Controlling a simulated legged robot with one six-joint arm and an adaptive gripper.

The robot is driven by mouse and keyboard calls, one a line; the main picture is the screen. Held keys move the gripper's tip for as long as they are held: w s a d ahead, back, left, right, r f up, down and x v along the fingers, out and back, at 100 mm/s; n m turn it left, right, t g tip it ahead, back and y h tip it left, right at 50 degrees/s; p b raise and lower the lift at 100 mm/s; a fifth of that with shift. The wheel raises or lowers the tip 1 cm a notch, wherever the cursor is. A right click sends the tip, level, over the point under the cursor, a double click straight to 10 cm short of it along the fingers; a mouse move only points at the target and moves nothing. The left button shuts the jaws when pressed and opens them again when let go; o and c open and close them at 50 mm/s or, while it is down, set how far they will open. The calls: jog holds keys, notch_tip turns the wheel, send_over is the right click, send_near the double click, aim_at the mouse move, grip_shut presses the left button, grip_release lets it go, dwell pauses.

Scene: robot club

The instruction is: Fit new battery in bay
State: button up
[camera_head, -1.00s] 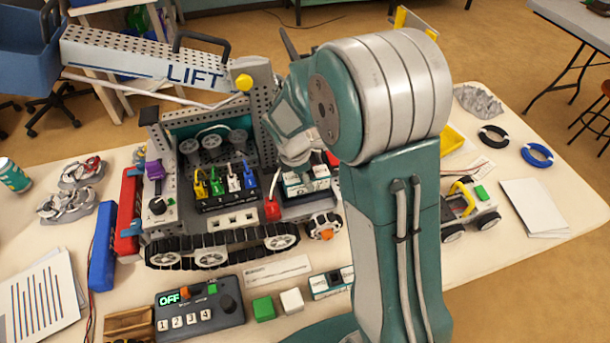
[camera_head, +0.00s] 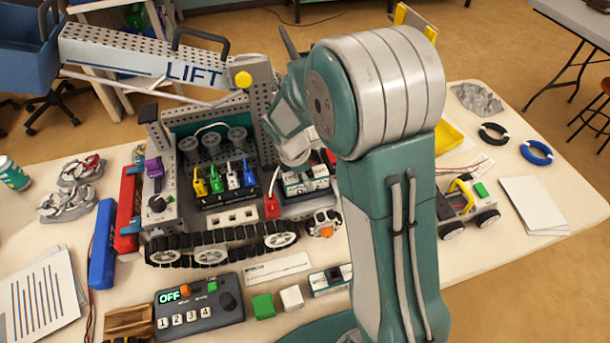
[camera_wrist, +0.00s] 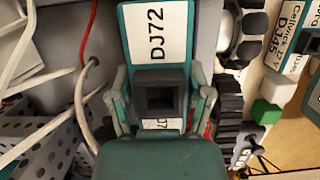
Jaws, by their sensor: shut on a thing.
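A teal battery with a white DJ72 label (camera_wrist: 157,32) fills the top middle of the wrist view. My gripper (camera_wrist: 160,100) is shut on its dark raised handle (camera_wrist: 160,96), one finger on each side. In the head view the battery (camera_head: 305,181) is at the bay on the right side of the tracked robot (camera_head: 220,215), below my wrist. I cannot tell whether it is fully seated. My wrist hides part of it. A red plug (camera_head: 272,206) on a pale lead sits just left of the bay.
A similar block (camera_head: 331,279) lies on the table in front; the wrist view shows its DJ45 label (camera_wrist: 287,42). Green (camera_head: 263,306) and white (camera_head: 291,298) cubes and a control box reading OFF (camera_head: 199,307) are nearby. The LIFT boom (camera_head: 160,60) spans the upper left.

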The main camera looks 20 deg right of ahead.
jog(key=shift+f, duration=0.5)
dwell(0.8)
jog(key=o, duration=1.3)
jog(key=shift+o, duration=0.2)
jog(key=shift+d+r+v, duration=0.1)
jog(key=shift+d+v, duration=0.15)
jog(key=shift+v, duration=0.9)
jog(key=shift+d+r+v, duration=0.1)
jog(key=shift+d+v, duration=0.2)
jog(key=shift+v, duration=0.8)
jog(key=shift+d+v, duration=0.25)
jog(key=shift+v, duration=0.9)
